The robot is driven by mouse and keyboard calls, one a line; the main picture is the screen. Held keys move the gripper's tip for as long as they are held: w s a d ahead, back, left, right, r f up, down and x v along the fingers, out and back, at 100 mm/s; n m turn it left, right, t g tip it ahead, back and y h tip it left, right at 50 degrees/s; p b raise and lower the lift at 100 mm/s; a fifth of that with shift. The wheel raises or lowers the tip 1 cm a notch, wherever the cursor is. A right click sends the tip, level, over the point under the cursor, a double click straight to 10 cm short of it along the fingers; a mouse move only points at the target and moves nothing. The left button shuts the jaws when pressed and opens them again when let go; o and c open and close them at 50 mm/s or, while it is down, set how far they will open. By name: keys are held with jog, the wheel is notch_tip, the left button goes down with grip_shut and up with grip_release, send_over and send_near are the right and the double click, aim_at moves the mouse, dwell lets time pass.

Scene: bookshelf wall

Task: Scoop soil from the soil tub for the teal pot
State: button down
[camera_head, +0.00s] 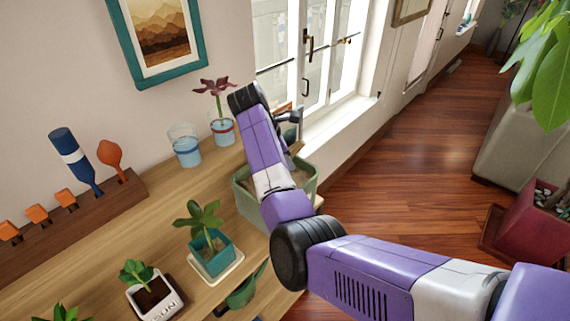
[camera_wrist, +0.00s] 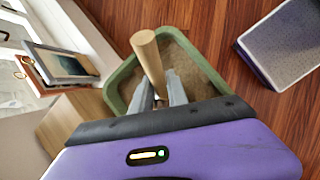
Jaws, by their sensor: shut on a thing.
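The soil tub (camera_head: 309,178) is a green, square-rimmed container at the far right end of the wooden bench. In the wrist view the tub (camera_wrist: 122,74) holds flat brown soil (camera_wrist: 195,72). My gripper (camera_wrist: 160,92) is shut on a round wooden handle (camera_wrist: 146,50), over the tub. The tool's lower end is hidden behind the fingers and my wrist, so I cannot tell whether it touches the soil. In the head view my arm covers part of the tub. The teal pot (camera_head: 213,262) holds a leafy plant and stands on a cream saucer (camera_head: 232,266).
A white pot (camera_head: 172,302) with a small plant stands at the front left, a green watering can (camera_head: 243,294) nearer the edge. A glass (camera_head: 186,152) and a flower vase (camera_head: 222,132) stand at the back. A wooden rack (camera_head: 75,222) holds blue and orange tools.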

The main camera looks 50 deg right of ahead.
aim_at(301, 142)
jog(key=shift+t+y, duration=0.6)
jog(key=shift+y, duration=0.2)
jog(key=r+p, duration=0.1)
jog(key=p, duration=0.1)
jog(key=d+r+p, duration=0.1)
jog(key=p, duration=0.1)
jog(key=s+r+p, duration=0.1)
jog(key=r+p, duration=0.1)
jog(key=shift+d+r, duration=0.1)
jog(key=shift+d, duration=0.1)
jog(key=shift+s+d+r+t+y, duration=0.1)
jog(key=shift+d+r+t+y, duration=0.05)
jog(key=shift+r, duration=0.2)
jog(key=shift+s+d+r+t+y, duration=0.1)
jog(key=shift+r+t+y, duration=0.05)
jog(key=shift+r, duration=0.2)
jog(key=shift+s+d+r+m+t+y, duration=0.3)
jog(key=shift+s+d+t+y, duration=0.15)
jog(key=shift+d+t+y, duration=0.35)
jog(key=t+y, duration=0.1)
jog(key=r+y, duration=0.1)
jog(key=y, duration=0.1)
jog(key=shift+s+d+t, duration=0.4)
jog(key=shift+f, duration=0.1)
